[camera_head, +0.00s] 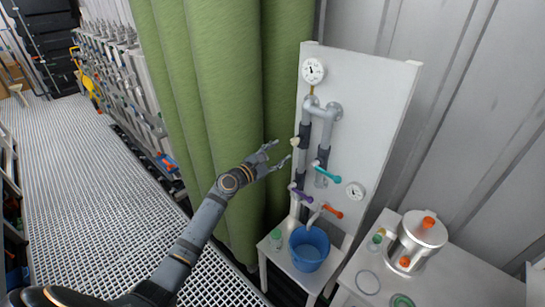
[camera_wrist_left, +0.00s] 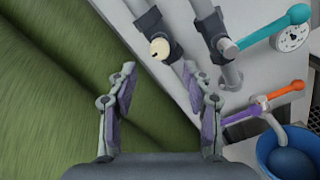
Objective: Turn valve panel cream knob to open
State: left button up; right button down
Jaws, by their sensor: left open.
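The valve panel (camera_head: 355,90) is a white upright board with grey pipes, dark fittings and gauges. Its cream knob (camera_head: 295,141) sits on the left pipe; in the left wrist view the knob (camera_wrist_left: 160,48) is round with a small dark mark, above and beyond the fingertips. My left gripper (camera_head: 282,157) is open and empty, just left of and slightly below the knob, apart from it. In the left wrist view the two fingers (camera_wrist_left: 163,85) stand wide with the knob ahead of the gap. My right gripper is not in view.
Teal (camera_head: 327,174), purple (camera_head: 303,196) and orange (camera_head: 333,211) lever handles are near the knob. A blue bucket (camera_head: 309,247) stands below on a white stand. A steel vessel (camera_head: 420,236) is on the table at right. Green curtains (camera_head: 225,80) hang left of the panel.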

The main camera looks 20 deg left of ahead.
pick_arm(q)
jog(key=v, duration=0.3)
jog(key=shift+s+a, duration=0.1)
jog(key=shift+s, duration=0.2)
jog(key=shift+f, duration=0.1)
jog(key=s+a+f+m+g+y+b, duration=0.1)
jog(key=s+a+f+m+g+y, duration=0.3)
jog(key=f, duration=0.9)
jog(key=s+f+m+g, duration=0.1)
jog(key=s+f+m, duration=0.35)
jog(key=f, duration=0.95)
jog(key=s+a+f+m+g+y+b, duration=0.15)
jog(key=s+f, duration=0.45)
jog(key=f, duration=0.7)
jog(key=s+f+m+g+y, duration=0.1)
jog(key=s+f+m+g, duration=0.5)
jog(key=s+f, duration=1)
jog(key=s+d+f+m+g, duration=0.1)
jog(key=s+m, duration=0.4)
jog(key=s, duration=0.7)
jog(key=s+d+f+m+g+b, duration=0.1)
jog(key=s+f, duration=0.5)
jog(key=s, duration=0.6)
jog(key=d+m+g, duration=0.1)
jog(key=d+m, duration=0.1)
jog(key=m, duration=0.1)
jog(key=shift+s+m+b, duration=0.2)
jog(key=shift+m+b, duration=0.1)
jog(key=shift+m, duration=0.1)
